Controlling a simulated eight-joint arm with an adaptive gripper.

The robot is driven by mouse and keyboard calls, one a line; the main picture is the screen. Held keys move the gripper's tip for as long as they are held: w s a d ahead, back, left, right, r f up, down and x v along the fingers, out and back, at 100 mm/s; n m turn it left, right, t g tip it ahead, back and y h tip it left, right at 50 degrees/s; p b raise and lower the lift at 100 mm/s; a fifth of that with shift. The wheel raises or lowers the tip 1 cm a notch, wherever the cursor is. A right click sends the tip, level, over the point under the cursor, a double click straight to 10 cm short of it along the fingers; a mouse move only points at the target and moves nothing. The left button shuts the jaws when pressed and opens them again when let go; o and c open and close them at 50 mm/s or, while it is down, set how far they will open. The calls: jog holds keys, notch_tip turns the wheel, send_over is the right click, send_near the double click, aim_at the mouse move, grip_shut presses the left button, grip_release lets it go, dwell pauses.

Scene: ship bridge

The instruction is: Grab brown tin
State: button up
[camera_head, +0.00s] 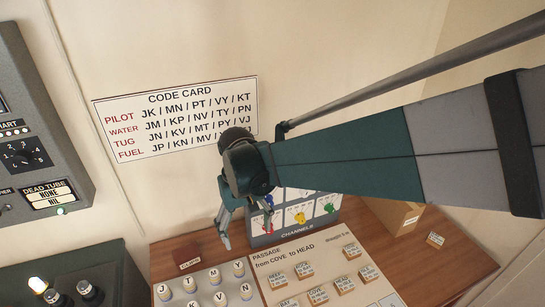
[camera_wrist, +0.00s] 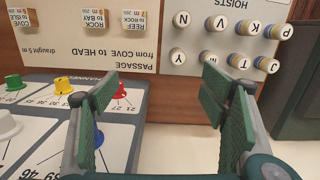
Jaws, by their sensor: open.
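A small dark red-brown box (camera_head: 187,258) with a pale label stands on the wooden desk at lower left in the head view, behind the board of lettered pegs. It is the thing that best fits the brown tin. My gripper (camera_head: 247,238) is open and empty, above and to the right of it, in front of the channels panel. In the wrist view my gripper (camera_wrist: 155,95) shows its two green fingers wide apart with nothing between them. I cannot make out the tin in the wrist view; the right finger may hide it.
The lettered peg board (camera_head: 208,290) and the passage board (camera_head: 305,265) lie in front. The channels panel (camera_head: 325,208) with coloured knobs stands behind my gripper. A cardboard box (camera_head: 398,217) is at right. A grey-green console (camera_head: 85,275) is left of the desk.

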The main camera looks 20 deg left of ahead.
jog(key=n+p, duration=0.1)
jog(key=p, duration=0.1)
send_over(186, 252)
notch_tip(186, 252, down, 9)
jog(key=shift+r, duration=0.1)
jog(key=shift+f, duration=1.25)
jog(key=shift+f, duration=2.6)
jog(key=c, duration=1.1)
